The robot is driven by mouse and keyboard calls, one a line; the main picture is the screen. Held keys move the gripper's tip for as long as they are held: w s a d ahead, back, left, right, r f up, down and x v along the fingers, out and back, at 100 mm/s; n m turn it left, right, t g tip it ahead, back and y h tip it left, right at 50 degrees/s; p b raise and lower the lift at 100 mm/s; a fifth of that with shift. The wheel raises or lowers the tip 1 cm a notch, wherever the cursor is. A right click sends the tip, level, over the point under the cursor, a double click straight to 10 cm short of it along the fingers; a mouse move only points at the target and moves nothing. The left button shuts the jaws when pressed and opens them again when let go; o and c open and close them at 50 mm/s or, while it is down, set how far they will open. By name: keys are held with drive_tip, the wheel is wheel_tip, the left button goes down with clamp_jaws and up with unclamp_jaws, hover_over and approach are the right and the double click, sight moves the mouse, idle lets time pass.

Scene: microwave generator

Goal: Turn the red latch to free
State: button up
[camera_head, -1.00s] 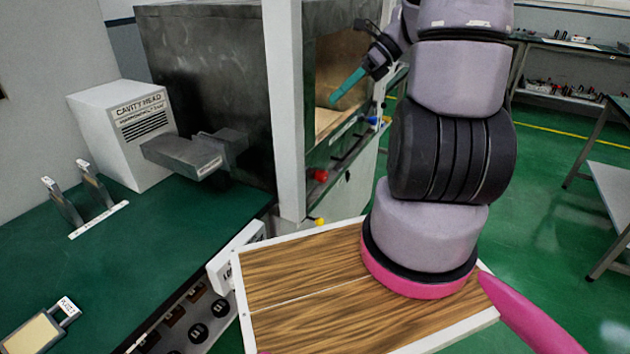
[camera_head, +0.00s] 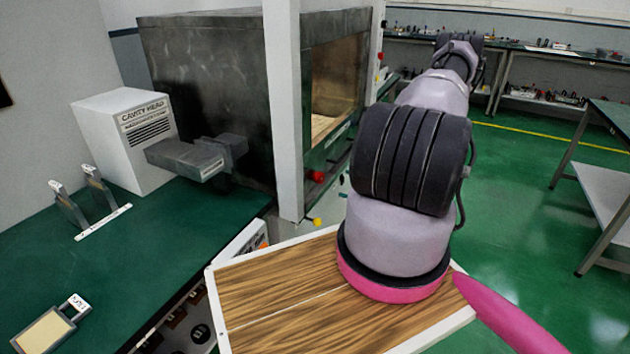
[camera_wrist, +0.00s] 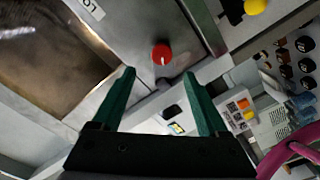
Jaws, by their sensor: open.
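The red latch (camera_wrist: 162,54) is a round red knob with a pale mark, on a grey metal panel in the upper middle of the wrist view. It also shows in the head view as a small red knob (camera_head: 317,177) on the lower front of the dark metal cavity. My gripper (camera_wrist: 160,82) has two green fingers, spread wide with nothing between them. The latch lies just beyond the fingertips, roughly between their lines, and looks apart from them. In the head view my gripper is hidden behind my arm.
A yellow knob (camera_wrist: 256,6) sits to the right of the latch. A control panel with dark round knobs (camera_wrist: 305,43) lies at the right. The open cavity (camera_wrist: 45,60) is at the left. In the head view, a white post (camera_head: 286,120) stands beside the cavity front.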

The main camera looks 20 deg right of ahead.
sight(323, 179)
drive_tip(key=x, duration=1)
drive_tip(key=shift+w+a+f, duration=0.2)
drive_tip(key=shift+w, duration=0.05)
clamp_jaws()
